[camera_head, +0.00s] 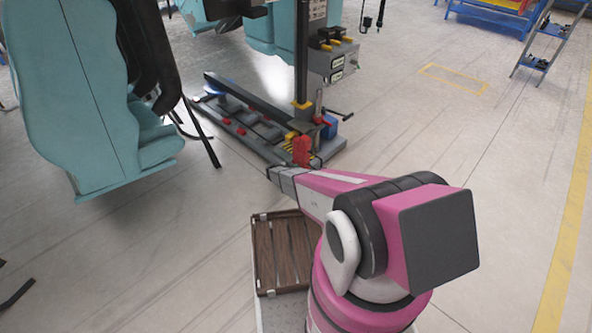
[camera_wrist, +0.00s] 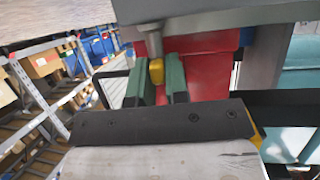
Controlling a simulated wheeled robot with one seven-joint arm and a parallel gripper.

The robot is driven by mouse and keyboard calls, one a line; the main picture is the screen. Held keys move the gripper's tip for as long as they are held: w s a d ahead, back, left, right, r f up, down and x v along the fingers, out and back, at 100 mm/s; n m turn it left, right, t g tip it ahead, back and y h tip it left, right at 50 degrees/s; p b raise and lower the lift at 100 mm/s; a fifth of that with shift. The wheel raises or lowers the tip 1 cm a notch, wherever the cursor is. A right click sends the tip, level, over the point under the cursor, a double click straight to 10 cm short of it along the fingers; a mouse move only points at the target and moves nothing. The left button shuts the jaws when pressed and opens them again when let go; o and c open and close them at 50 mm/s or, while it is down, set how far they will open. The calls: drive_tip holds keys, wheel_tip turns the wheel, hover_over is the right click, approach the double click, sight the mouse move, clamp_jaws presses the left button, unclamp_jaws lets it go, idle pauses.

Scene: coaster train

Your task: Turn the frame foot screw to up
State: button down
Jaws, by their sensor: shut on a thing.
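My gripper (camera_wrist: 158,82) has its two green-padded fingers on either side of a yellow-tipped grey metal pin (camera_wrist: 155,68), which I take to be the frame foot screw, and is shut on it. The pin comes down from a grey plate (camera_wrist: 215,16) at the top of the wrist view, with a red block (camera_wrist: 205,62) close behind. In the head view my arm reaches to the near end of the frame base (camera_head: 328,150), beside a red part (camera_head: 302,150). My fingertips and the screw are hard to make out there.
A teal seat (camera_head: 80,100) stands at the left. A brown slatted tray (camera_head: 262,254) lies below my arm. A grey box with yellow handles (camera_head: 334,60) is on the frame's post.

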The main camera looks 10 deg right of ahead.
idle(0.3)
drive_tip(key=c, duration=1.4)
unclamp_jaws()
drive_tip(key=shift+c, duration=0.2)
drive_tip(key=v, duration=1)
drive_tip(key=shift+s+a, duration=0.25)
drive_tip(key=shift+s, duration=0.05)
drive_tip(key=shift+r, duration=0.1)
